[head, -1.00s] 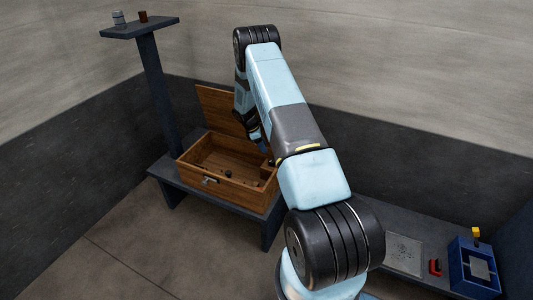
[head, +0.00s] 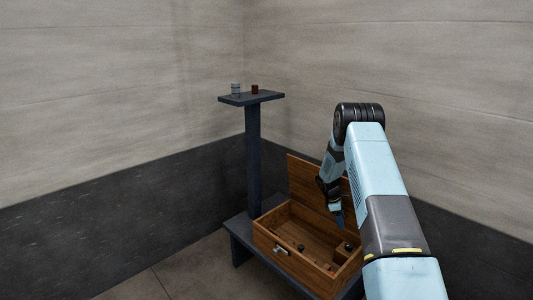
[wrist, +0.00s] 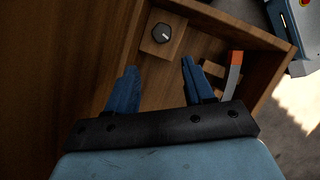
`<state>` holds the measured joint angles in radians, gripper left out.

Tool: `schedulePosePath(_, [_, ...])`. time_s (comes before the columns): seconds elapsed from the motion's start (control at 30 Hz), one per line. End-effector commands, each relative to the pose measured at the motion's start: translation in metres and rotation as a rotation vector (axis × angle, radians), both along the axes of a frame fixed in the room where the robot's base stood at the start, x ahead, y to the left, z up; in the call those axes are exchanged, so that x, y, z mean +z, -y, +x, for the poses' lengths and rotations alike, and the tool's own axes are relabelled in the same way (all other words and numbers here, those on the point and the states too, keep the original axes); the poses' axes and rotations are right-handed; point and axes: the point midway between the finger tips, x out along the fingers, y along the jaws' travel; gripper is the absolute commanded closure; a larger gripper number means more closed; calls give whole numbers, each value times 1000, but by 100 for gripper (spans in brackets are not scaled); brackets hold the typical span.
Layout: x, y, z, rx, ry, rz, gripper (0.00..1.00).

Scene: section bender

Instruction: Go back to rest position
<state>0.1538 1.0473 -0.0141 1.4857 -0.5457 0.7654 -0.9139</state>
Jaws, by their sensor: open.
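My gripper (wrist: 158,72) is open in the wrist view, with its two blue fingers apart and nothing between them. In the head view my gripper (head: 338,214) points down over the right back part of an open wooden box (head: 284,257), in front of its raised lid. In the wrist view, a small wooden block with a dark round knob (wrist: 162,34) lies beyond the fingertips, inside the box. A grey piece with an orange end (wrist: 234,72) is beside the right finger; whether they touch I cannot tell.
The box stands on a dark bench (head: 240,229) and holds several small dark items. Floor at the lower left is clear.

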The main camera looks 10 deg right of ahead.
Motion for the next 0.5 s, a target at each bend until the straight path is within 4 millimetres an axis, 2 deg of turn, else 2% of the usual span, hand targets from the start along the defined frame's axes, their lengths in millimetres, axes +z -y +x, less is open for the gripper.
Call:
schedulePosePath(0.27, [78, -15, -2, -85, 81, 6, 47])
schedulePosePath(0.5, [158, -31, -16, -185, 166, 20, 47])
